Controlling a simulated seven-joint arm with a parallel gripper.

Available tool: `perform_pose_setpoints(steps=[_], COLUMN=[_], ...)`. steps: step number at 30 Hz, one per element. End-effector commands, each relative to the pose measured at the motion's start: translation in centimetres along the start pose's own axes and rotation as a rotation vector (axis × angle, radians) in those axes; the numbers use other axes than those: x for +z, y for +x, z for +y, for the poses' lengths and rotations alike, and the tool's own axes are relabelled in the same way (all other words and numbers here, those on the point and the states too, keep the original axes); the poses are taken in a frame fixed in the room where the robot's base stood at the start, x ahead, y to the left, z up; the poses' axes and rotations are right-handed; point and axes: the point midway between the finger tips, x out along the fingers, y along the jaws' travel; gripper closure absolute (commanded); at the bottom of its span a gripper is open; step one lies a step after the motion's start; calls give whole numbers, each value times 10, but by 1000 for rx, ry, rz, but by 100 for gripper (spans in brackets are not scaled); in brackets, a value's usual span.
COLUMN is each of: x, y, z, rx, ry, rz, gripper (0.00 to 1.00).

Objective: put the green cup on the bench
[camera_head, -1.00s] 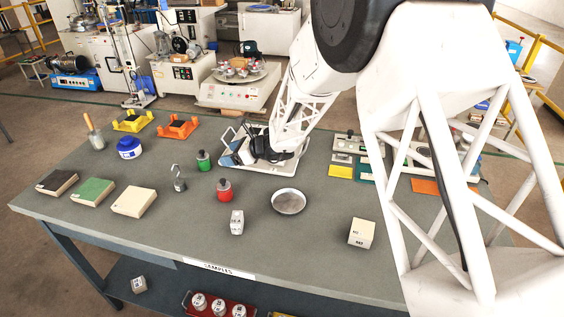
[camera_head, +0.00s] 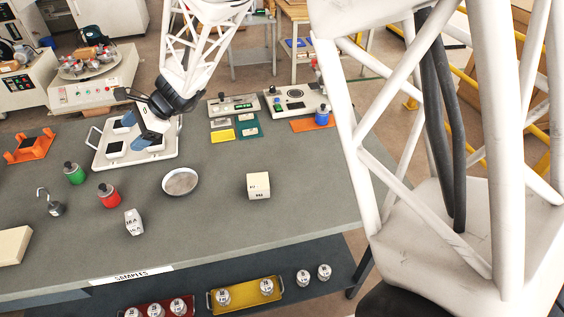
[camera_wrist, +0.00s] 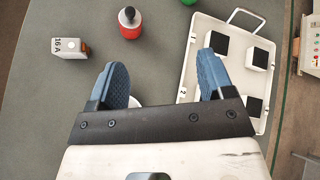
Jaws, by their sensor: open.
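I see no plainly cup-shaped green thing. A small green container with a dark top (camera_head: 74,173) stands upright on the grey bench (camera_head: 225,210), left of the white tray (camera_head: 170,157). Its edge also shows at the top of the wrist view (camera_wrist: 188,2). My gripper (camera_head: 140,129) is over the white tray at the back of the bench. In the wrist view, its blue fingers are spread apart with nothing held between them (camera_wrist: 164,82).
A red container (camera_head: 109,197), a labelled block (camera_head: 134,222), a round dish (camera_head: 180,182) and a cream box (camera_head: 258,186) stand on the bench. Below, a shelf holds a yellow tray (camera_head: 246,296) and a dark red tray with silvery labelled cups. The bench's front right is clear.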

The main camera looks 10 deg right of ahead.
Motion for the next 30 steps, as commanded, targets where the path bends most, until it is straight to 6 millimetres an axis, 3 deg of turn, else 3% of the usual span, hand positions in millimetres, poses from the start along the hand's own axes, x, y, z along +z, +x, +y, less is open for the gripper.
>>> perform_pose_setpoints(steps=[1, 12, 30], x=[4, 17, 21], y=[-19, -131, -274], z=[8, 83, 233], rx=[6, 111, 371], ry=[-42, -356, -791], rz=[22, 198, 512], gripper=[25, 25, 25])
